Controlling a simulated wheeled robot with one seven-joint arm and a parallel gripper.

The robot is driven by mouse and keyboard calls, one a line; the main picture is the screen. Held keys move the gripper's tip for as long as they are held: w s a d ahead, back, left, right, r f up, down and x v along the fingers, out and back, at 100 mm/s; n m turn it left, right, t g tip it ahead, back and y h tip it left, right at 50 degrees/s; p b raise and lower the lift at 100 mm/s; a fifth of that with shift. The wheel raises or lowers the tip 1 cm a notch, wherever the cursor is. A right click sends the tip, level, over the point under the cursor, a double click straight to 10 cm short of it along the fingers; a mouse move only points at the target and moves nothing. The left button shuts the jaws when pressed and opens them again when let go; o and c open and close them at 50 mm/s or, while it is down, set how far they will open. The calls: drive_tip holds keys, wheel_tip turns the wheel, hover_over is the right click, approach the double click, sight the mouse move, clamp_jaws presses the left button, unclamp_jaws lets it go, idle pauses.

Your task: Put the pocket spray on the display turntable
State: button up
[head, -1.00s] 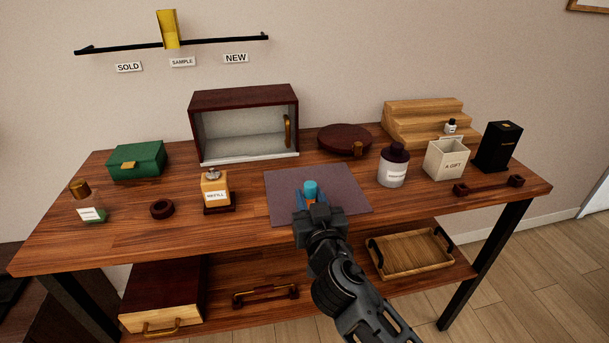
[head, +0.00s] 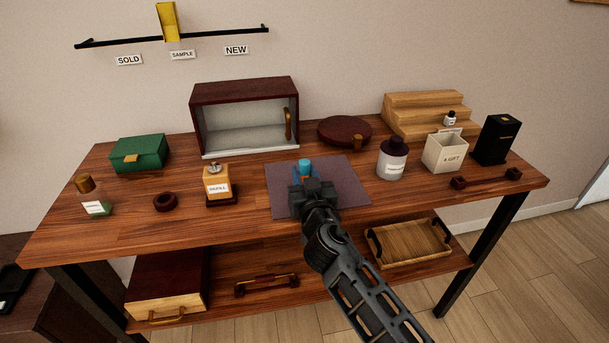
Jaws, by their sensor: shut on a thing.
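The pocket spray (head: 306,167) shows as a small teal-blue cap just beyond my gripper, over the back part of the grey-purple mat. The rest of it is hidden by the gripper. My gripper (head: 307,178) is shut on it. I cannot tell how far the spray is above the mat. The display turntable (head: 338,130) is a round dark-red disc with a small brass-coloured block at its front, on the table behind and to the right of my gripper. Its top looks empty.
The mat (head: 350,190) lies mid-table. An open-fronted cabinet (head: 245,90) stands left of the turntable and wooden steps (head: 405,105) right of it. A dark-capped white bottle (head: 391,165) stands right of the mat, a refill bottle (head: 217,187) left.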

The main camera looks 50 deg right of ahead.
drive_tip(key=o, duration=1)
drive_tip(key=shift+o, duration=0.2)
drive_tip(key=shift+r+p, duration=0.15)
drive_tip(key=shift+p, duration=0.15)
drive_tip(key=s+a+f+n+y+b, duration=0.2)
drive_tip(key=s+a+f+n+y, duration=0.15)
drive_tip(key=s+a, duration=0.65)
drive_tip(key=s+a+f+n+y+b, duration=0.3)
drive_tip(key=s+a, duration=0.4)
drive_tip(key=s, duration=0.6)
drive_tip(key=s+a+r+y, duration=0.2)
drive_tip(key=s+r, duration=0.1)
drive_tip(key=s, duration=0.5)
drive_tip(key=s+a+r+y, duration=0.2)
drive_tip(key=s+r, duration=0.1)
drive_tip(key=s, duration=0.5)
drive_tip(key=shift+a+n+p, duration=0.3)
drive_tip(key=shift+a+n, duration=0.05)
drive_tip(key=shift+a, duration=0.05)
drive_tip(key=shift+s+r, duration=0.2)
drive_tip(key=shift+r, duration=0.05)
drive_tip(key=shift+c, duration=0.2)
